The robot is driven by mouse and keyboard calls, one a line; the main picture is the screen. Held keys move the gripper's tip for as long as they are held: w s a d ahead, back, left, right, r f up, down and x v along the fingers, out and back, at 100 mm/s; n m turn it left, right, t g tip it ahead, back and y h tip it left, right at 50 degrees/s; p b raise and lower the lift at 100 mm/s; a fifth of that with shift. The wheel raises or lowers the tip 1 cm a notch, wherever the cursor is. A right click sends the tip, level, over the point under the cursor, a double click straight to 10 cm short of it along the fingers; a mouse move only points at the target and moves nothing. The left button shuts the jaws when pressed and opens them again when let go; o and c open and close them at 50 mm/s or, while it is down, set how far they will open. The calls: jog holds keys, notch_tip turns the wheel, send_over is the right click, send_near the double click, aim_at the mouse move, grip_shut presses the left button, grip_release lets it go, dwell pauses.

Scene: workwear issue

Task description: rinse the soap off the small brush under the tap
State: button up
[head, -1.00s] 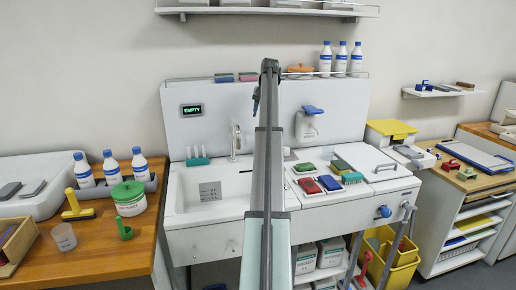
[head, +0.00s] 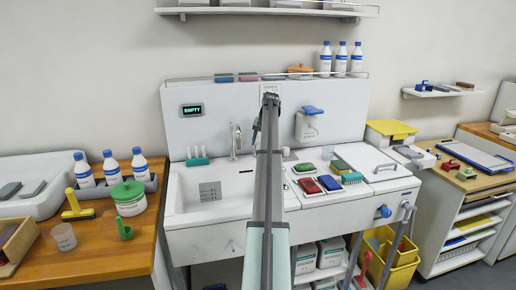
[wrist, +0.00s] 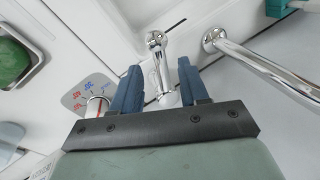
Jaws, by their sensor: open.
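My gripper (wrist: 155,90) is open, its two blue fingers spread either side of a short chrome lever with a round end (wrist: 155,40); I cannot tell whether they touch it. The tap's chrome spout (wrist: 265,68) runs to the right of the fingers. In the head view the gripper (head: 256,130) is right of the tap (head: 235,142), by the sink's back panel. Several brush-like blocks lie on the drainer: a red one (head: 309,186), a blue one (head: 329,183) and a teal one with pale bristles (head: 352,178). Which is the small brush, and any soap on it, I cannot tell.
A soap dispenser (head: 307,125) hangs on the panel. A green block (head: 304,168) lies on the drainer. A red-and-blue marked plate (wrist: 85,95) shows beside the left finger.

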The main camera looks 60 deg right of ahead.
aim_at(258, 146)
jog(key=shift+x, duration=1.55)
grip_shut()
